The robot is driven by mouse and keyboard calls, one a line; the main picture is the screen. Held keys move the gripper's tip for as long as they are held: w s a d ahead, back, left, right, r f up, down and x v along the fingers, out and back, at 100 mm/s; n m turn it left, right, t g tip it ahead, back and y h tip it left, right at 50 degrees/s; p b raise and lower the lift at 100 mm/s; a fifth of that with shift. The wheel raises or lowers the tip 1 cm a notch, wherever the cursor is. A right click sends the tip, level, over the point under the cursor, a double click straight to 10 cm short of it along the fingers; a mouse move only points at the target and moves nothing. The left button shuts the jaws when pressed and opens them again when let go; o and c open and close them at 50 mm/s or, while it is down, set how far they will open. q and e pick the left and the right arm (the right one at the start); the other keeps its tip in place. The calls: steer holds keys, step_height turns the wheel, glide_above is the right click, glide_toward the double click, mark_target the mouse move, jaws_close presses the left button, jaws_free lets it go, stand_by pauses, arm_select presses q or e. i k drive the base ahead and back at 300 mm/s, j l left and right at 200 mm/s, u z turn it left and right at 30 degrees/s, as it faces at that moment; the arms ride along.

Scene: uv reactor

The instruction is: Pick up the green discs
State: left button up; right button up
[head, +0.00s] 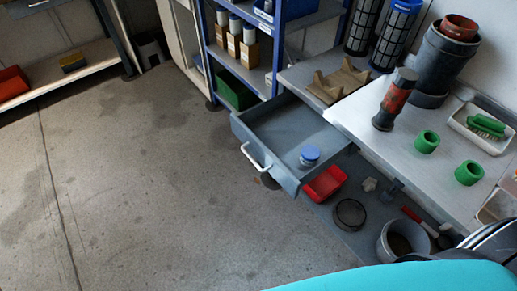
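Two short green cylinders, each with a round hollow in its top, stand on the light grey bench (387,138) at the right. They look like the green discs. Neither of my grippers shows in the head view.
An open grey drawer (258,136) juts out left of the bench, with a blue-lidded jar (310,155) inside. A white tray (473,137) with a green brush lies behind the discs. A red-and-black cylinder (394,99) stands nearby. Open floor (150,190) fills the left.

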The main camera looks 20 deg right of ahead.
mark_target(427, 142)
steer(key=k+z, duration=0.15)
steer(key=z, duration=1.65)
